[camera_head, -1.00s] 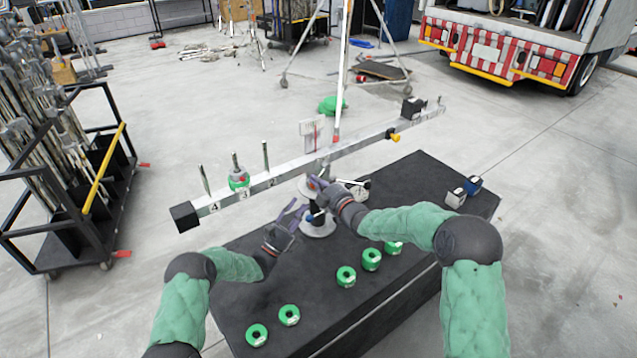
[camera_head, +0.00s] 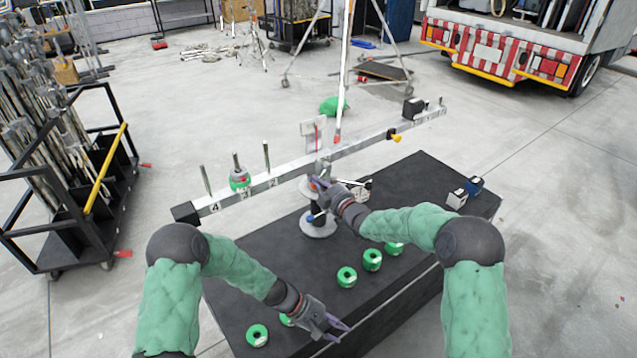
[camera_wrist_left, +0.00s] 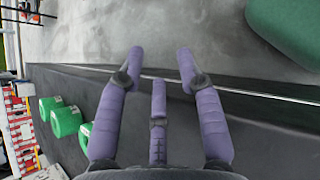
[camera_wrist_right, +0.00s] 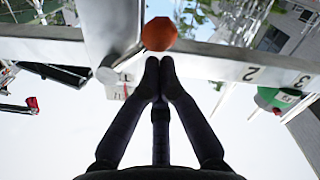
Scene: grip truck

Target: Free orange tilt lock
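The orange tilt lock is a round orange knob (camera_wrist_right: 159,33) at the beam's middle in the right wrist view. My right gripper (camera_wrist_right: 160,66) has its fingertips together just below the knob in that view; whether they touch it I cannot tell. In the head view my right gripper (camera_head: 318,184) is at the centre stand, and the knob is not clear there. The long grey beam (camera_head: 350,149) slopes down to the left. My left gripper (camera_head: 340,332) is low over the table's front edge. It is open and empty in the left wrist view (camera_wrist_left: 160,60).
Several green weights (camera_head: 347,277) lie along the front of the black table (camera_head: 250,235). One green weight (camera_head: 240,181) sits on a beam peg. Small boxes (camera_head: 457,199) stand on the table's right side. A rack cart (camera_head: 90,190) stands on the floor at left.

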